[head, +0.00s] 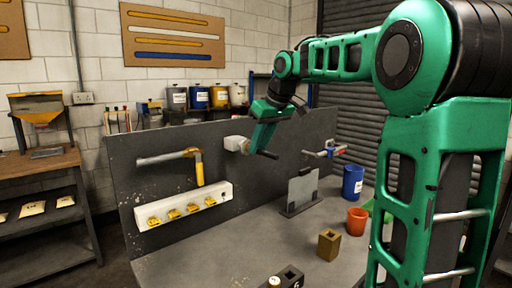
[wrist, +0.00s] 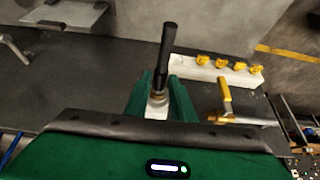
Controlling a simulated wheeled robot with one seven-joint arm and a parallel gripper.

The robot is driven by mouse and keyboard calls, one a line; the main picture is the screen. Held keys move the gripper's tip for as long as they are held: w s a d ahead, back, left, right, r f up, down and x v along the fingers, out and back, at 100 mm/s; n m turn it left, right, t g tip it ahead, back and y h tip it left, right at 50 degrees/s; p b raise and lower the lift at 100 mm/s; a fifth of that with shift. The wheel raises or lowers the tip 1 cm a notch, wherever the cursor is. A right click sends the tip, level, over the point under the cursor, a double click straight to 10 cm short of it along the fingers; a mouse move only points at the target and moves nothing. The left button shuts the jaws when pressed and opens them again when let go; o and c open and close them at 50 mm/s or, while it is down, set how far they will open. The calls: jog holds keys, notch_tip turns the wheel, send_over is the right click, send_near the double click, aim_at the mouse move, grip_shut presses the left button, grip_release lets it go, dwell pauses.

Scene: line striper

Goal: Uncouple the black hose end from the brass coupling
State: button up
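The black hose end (wrist: 168,45) is a dark grip that sticks out from between my green fingers in the wrist view. A brass coupling (wrist: 157,97) shows as a ring at its base, above a white fitting (wrist: 156,112). The hose end and the brass ring look joined. In the head view the black hose end (head: 267,154) points right and towards the camera, and the white fitting (head: 237,144) is on the grey panel. My gripper (head: 258,138) is around this joint, one finger on each side. I cannot tell whether the fingers press on it.
A yellow-handled lever on a brass pipe (head: 199,168) and a white block with yellow tabs (head: 185,207) are on the grey panel (head: 130,170) to the left. A metal fitting (head: 322,153) is to the right. A grey plate (head: 302,188), blue cup (head: 352,182) and orange cup (head: 357,221) stand on the bench.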

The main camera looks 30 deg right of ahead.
grip_shut()
jog(key=shift+s+d, duration=0.15)
jog(key=shift+s, duration=0.55)
jog(key=shift+s+d, duration=0.2)
jog(key=shift+s, duration=0.7)
jog(key=shift+s+d, duration=0.15)
jog(key=shift+s, duration=0.75)
